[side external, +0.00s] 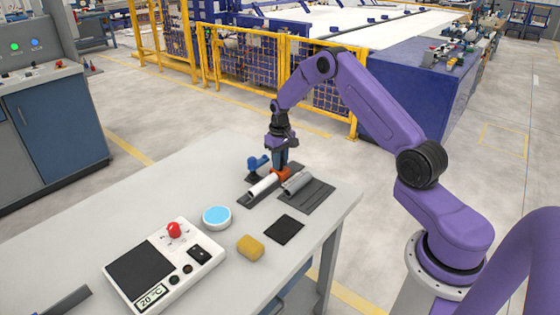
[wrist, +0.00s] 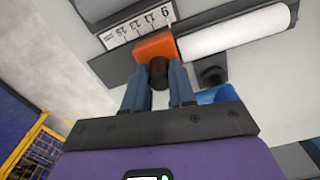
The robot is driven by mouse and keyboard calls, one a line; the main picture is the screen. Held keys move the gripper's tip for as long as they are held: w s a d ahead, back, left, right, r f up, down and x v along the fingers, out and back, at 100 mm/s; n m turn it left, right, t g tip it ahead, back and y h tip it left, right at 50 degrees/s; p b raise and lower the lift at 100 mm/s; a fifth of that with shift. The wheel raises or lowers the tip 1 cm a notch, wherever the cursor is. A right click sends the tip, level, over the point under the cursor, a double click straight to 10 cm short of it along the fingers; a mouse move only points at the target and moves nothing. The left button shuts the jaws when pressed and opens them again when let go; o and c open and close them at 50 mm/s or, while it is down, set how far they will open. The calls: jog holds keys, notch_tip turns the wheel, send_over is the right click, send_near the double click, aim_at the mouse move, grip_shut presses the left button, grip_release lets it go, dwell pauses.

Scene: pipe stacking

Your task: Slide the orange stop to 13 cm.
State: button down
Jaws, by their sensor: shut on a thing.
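The orange stop (wrist: 155,47) sits on a dark rail (wrist: 110,67) beside a white scale strip (wrist: 118,33). The strip shows upside-down numbers from 9 at its right to 15 at its left. The stop lies beside the stretch from about 9 to 13; I cannot tell an exact reading. My gripper (wrist: 158,80) is shut on the dark knob of the stop. A white pipe (wrist: 235,30) lies on the rail with its end at the stop's right side. In the side view the stop (side external: 282,174) shows directly under my gripper (side external: 280,163).
Grey pipes (side external: 296,182) lie on a dark mat beside the rail. A blue object (side external: 257,164) stands behind it. A black square (side external: 284,230), yellow block (side external: 250,247), blue-topped disc (side external: 217,216) and control box (side external: 205,262) are nearer the camera.

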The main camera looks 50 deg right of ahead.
jog(key=d, duration=0.4)
jog(key=shift+d, duration=0.15)
jog(key=c, duration=0.9)
grip_release()
notch_tip(320, 180, up, 17)
jog(key=shift+r, duration=0.2)
